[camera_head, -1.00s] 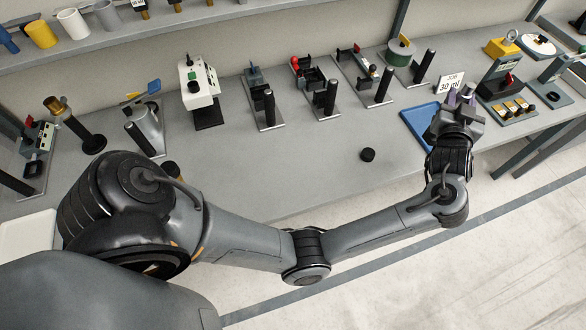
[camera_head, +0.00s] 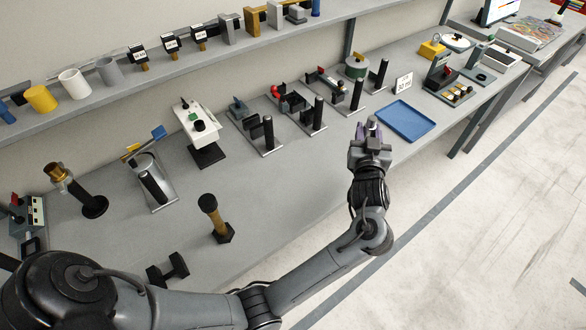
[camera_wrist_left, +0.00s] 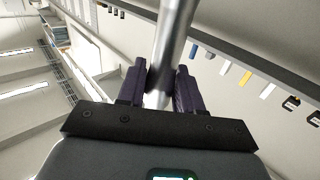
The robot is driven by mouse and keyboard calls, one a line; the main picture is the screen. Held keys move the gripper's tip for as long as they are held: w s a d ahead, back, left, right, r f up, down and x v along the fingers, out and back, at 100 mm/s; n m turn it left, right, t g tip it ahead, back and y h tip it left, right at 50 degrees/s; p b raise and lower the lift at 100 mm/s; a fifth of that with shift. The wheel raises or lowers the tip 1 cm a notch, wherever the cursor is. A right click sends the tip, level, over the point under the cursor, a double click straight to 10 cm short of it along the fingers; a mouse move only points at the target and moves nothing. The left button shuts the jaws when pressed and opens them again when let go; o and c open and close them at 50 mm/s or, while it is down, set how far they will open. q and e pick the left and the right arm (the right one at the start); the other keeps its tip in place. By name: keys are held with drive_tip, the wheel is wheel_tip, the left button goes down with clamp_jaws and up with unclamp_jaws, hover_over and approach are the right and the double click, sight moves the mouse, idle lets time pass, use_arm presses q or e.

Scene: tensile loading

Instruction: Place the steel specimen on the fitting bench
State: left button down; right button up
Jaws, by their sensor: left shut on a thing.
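My left gripper (camera_head: 371,132) is above the front part of the long grey bench (camera_head: 275,195), left of a blue tray (camera_head: 406,121). In the left wrist view, its two dark purple fingers (camera_wrist_left: 160,88) are shut on a shiny round steel bar, the steel specimen (camera_wrist_left: 172,42). The specimen runs upward out of that picture, and its far end is out of view. In the head view the gripper body hides most or all of it. I cannot make out a label naming the fitting bench. My right gripper is not in view.
A black and brown post (camera_head: 214,218) and a black dumbbell-shaped piece (camera_head: 168,270) stand nearer the front. The bench middle is largely clear.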

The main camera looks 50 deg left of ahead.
use_arm(q)
drive_tip(key=s+a+f+b, duration=0.1)
drive_tip(key=s+a+f, duration=0.4)
drive_tip(key=a+f, duration=0.5)
drive_tip(key=shift+f, duration=0.25)
idle(0.4)
drive_tip(key=shift+f+b, duration=0.15)
drive_tip(key=shift+b, duration=0.15)
drive_tip(key=c, duration=0.8)
unclamp_jaws()
drive_tip(key=shift+a+f, duration=0.1)
drive_tip(key=shift+o, duration=0.2)
